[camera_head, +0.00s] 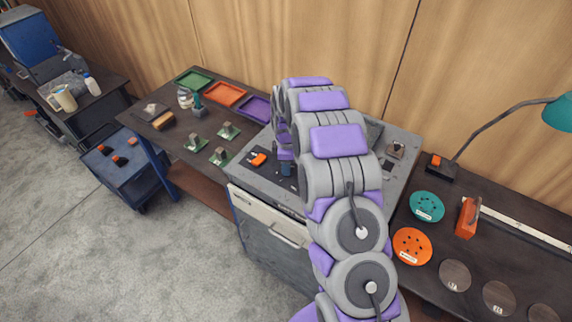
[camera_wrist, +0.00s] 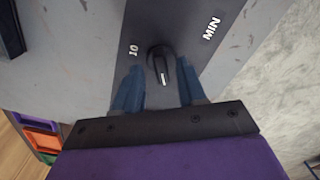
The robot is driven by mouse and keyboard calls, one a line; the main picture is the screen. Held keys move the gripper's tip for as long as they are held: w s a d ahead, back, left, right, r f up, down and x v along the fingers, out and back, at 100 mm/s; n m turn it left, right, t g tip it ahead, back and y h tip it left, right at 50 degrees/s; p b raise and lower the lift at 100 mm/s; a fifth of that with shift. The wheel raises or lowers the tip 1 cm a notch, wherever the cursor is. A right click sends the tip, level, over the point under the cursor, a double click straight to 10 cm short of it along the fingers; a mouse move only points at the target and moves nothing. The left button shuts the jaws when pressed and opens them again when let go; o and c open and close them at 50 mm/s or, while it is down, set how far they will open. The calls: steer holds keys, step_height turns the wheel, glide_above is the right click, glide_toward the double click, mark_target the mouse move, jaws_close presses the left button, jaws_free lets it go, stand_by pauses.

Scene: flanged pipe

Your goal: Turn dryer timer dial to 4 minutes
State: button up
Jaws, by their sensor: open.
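The timer dial (camera_wrist: 162,66) is a black knob with a white pointer line, on a dark panel (camera_wrist: 165,25) in the wrist view. The pointer line faces the lower edge of that picture. The label "10" is at its upper left and "MIN" at its upper right; other markings are hidden or out of view. My gripper (camera_wrist: 160,80) is open, with one blue finger on each side of the dial. I cannot tell whether either finger touches it. In the head view my gripper (camera_head: 286,167) is low over the grey unit (camera_head: 268,258), and my arm hides the dial.
An orange item (camera_head: 258,159) lies on the unit's top, left of my gripper. Green, orange and purple trays (camera_head: 226,94) are on the left bench. The right bench holds sanding discs (camera_head: 412,246), an orange tool (camera_head: 467,217) and a lamp (camera_head: 559,112). Open floor is at lower left.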

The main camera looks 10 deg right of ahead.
step_height(320, 180, up, 17)
steer(key=shift+f, duration=0.15)
stand_by(0.6)
steer(key=s+r+m+g+b, duration=0.15)
steer(key=s+m, duration=0.25)
steer(key=s, duration=0.8)
steer(key=s+r+m+t+b, duration=0.1)
steer(key=s+r+m+b, duration=0.25)
steer(key=s, duration=0.75)
steer(key=s+f+m+b, duration=0.1)
steer(key=s+f+m, duration=0.2)
steer(key=s, duration=0.8)
steer(key=s+f+m+g+b, duration=0.1)
steer(key=s+f+m+b, duration=0.1)
steer(key=s, duration=0.9)
steer(key=shift+s+f+m, duration=0.25)
steer(key=shift+f+m, duration=0.3)
steer(key=shift+m, duration=0.7)
